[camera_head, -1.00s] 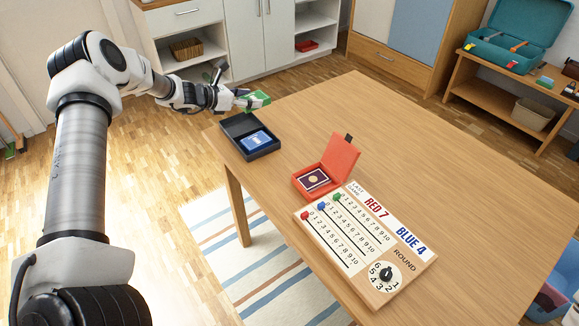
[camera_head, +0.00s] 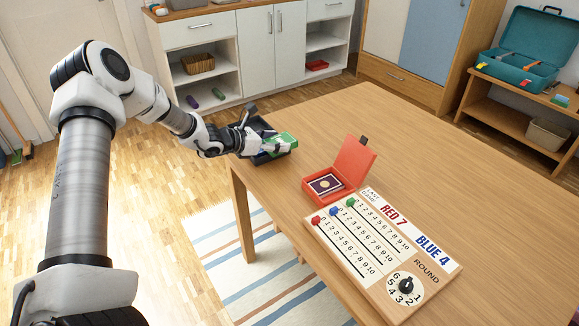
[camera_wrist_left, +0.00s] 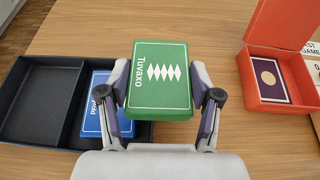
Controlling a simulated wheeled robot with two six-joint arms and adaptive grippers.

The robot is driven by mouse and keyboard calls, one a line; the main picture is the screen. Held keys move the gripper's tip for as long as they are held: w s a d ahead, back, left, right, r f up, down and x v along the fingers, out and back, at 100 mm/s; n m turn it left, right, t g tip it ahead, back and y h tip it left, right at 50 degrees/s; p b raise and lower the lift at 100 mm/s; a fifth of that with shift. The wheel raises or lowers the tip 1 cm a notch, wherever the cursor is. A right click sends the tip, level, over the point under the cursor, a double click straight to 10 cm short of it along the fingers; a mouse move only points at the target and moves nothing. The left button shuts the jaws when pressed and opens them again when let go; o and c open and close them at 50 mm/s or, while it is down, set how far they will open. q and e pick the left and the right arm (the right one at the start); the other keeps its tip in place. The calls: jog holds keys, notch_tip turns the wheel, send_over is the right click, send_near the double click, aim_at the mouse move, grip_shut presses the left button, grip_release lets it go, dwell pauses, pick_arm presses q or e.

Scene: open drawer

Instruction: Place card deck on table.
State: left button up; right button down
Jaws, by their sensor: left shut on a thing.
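A green card deck (camera_wrist_left: 160,105) marked "Tuvaxo" is between the two fingers of my left gripper (camera_wrist_left: 162,92), which is shut on it. In the head view the green deck (camera_head: 281,142) and my left gripper (camera_head: 270,145) are over the far left part of the wooden table (camera_head: 330,115). In the wrist view the deck is in front of the right end of a dark two-compartment tray (camera_wrist_left: 38,105); its height above the table is hard to tell. A blue deck (camera_wrist_left: 92,108) lies in the tray's right compartment, and the left one is empty. My right gripper is not in view.
An open red box (camera_head: 352,160) holding a dark card deck (camera_head: 325,184) stands to the right. A wooden score board (camera_head: 375,262) lies in front of it. The far and right parts of the table are clear.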

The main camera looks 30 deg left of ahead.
pick_arm(q)
send_over(289, 173)
jog(key=shift+w+a+f, duration=0.2)
jog(key=shift+a+f, duration=0.1)
jog(key=shift+a, duration=0.05)
jog(key=shift+s+d+f, duration=0.15)
jog(key=shift+d, duration=0.2)
notch_tip(289, 173, down, 3)
jog(key=shift+s+r, duration=0.1)
jog(key=shift+f, duration=0.35)
jog(key=shift+f, duration=0.15)
jog(key=o, duration=1.2)
